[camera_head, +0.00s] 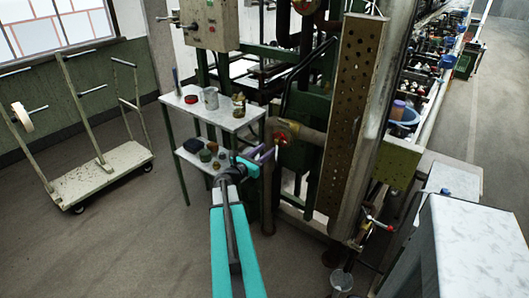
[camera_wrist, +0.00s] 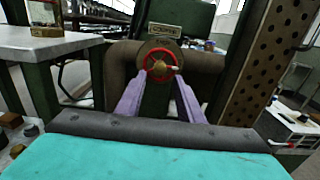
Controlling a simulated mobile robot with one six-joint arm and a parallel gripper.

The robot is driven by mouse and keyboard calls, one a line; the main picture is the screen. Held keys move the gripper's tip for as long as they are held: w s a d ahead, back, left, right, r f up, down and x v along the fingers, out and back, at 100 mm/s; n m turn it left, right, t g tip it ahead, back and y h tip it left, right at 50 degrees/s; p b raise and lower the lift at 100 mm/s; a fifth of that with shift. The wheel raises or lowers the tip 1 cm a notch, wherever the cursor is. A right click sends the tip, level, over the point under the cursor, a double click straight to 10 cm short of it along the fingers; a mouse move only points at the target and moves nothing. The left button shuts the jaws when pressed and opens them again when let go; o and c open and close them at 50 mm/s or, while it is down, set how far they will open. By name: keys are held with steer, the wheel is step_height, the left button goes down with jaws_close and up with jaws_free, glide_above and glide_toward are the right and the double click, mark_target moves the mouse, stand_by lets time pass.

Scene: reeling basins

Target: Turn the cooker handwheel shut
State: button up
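The cooker handwheel (camera_wrist: 161,65) is a small red wheel with spokes and a pale knob. It sits on a brown pipe fitting under a label plate (camera_wrist: 165,31) in the wrist view. In the head view the red handwheel (camera_head: 281,138) shows on the green machine's pipe, just beyond my gripper. My gripper (camera_wrist: 160,88) has two purple fingers spread apart, one on each side below the wheel. The fingers look open and empty, with the wheel ahead between their tips. In the head view my gripper (camera_head: 267,153) points toward the wheel; contact cannot be told.
A small two-level table (camera_head: 215,115) with jars and tins stands left of the machine, close to my arm. A perforated metal panel (camera_head: 356,105) rises at the right of the wheel. A flat cart (camera_head: 100,178) stands at the far left. Floor between cart and table is clear.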

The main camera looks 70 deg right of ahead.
mark_target(275, 143)
steer(key=shift+d, duration=0.1)
steer(key=shift+p+x, duration=0.6)
steer(key=shift+x, duration=2.8)
jaws_close()
steer(key=shift+f+b, duration=0.15)
steer(key=shift+b, duration=0.3)
